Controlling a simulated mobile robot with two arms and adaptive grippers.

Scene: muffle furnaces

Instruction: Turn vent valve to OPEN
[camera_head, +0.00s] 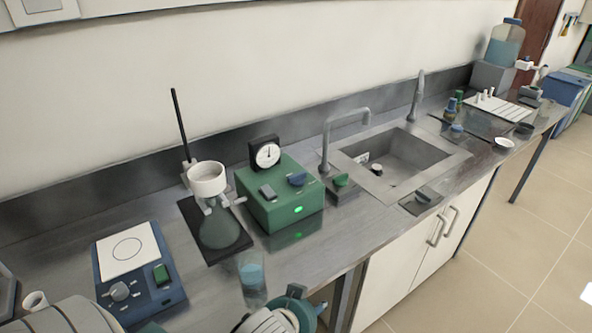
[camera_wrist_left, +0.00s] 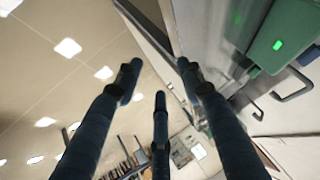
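The green box (camera_head: 280,195) stands on the bench left of the sink, with a lit green lamp on its front. A round gauge (camera_head: 267,155) stands at its back, and a blue knob (camera_head: 298,180) and a grey switch sit on top. No valve label is readable, so I cannot tell which knob is the vent valve. In the left wrist view my left gripper (camera_wrist_left: 160,82) has its dark blue fingers spread, with nothing between them. It is apart from the green box (camera_wrist_left: 280,40), at the upper right there. My right gripper is not identifiable.
A flask with a white funnel (camera_head: 208,180) stands left of the green box. A beaker of blue liquid (camera_head: 252,278) stands near the front edge. A hotplate (camera_head: 140,270) is at the left. The sink (camera_head: 395,160) and its tap (camera_head: 328,140) are at the right.

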